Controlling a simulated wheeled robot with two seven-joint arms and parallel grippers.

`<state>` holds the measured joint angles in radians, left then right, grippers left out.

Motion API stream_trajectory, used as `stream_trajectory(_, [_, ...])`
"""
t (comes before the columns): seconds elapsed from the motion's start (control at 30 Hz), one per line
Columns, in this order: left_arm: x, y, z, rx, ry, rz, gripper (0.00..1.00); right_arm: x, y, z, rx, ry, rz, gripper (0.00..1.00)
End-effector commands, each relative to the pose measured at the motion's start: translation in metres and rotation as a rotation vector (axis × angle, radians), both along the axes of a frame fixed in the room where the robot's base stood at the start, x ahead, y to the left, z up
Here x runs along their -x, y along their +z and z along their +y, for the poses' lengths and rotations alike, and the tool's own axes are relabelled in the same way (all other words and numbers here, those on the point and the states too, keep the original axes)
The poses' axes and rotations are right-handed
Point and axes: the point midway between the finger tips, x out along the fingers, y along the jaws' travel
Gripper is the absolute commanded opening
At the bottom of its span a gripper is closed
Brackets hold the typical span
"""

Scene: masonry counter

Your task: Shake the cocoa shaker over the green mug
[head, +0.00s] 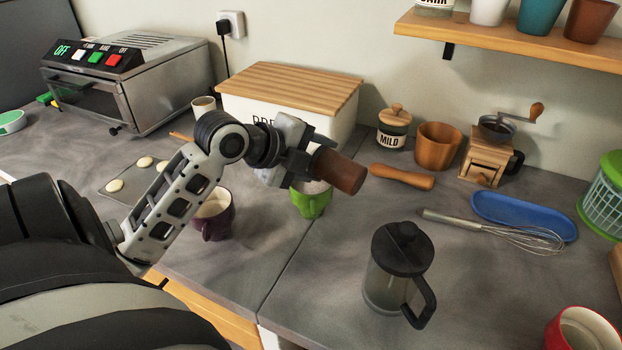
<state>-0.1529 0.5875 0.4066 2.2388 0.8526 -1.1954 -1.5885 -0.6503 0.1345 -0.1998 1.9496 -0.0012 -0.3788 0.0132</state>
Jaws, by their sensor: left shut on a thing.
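My left gripper (303,154) comes in from the left and is shut on a brown cylinder (340,172), which looks like the cocoa shaker. The shaker is tilted, nearly on its side, with its brown end pointing right and a little down. The green mug (312,204) stands upright on the counter. In the picture it shows just below the gripper and shaker, which hide part of its rim. I cannot tell how high the shaker is above it. My right gripper is not in view.
A purple mug (213,222) stands left of the green mug. A French press (397,270) stands in front on the right. A bread bin (345,118), wooden rolling pin (401,177), whisk (500,233) and blue tray (520,214) lie around. Grey counter is free between green mug and press.

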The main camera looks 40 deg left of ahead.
Motion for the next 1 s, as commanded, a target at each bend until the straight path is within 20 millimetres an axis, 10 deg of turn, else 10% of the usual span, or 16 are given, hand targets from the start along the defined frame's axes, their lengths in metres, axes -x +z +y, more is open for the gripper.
stream_trajectory(1.0, [0.0001,0.0011,0.0013,0.061,0.001,-0.009,0.27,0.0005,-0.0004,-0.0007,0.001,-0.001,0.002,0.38])
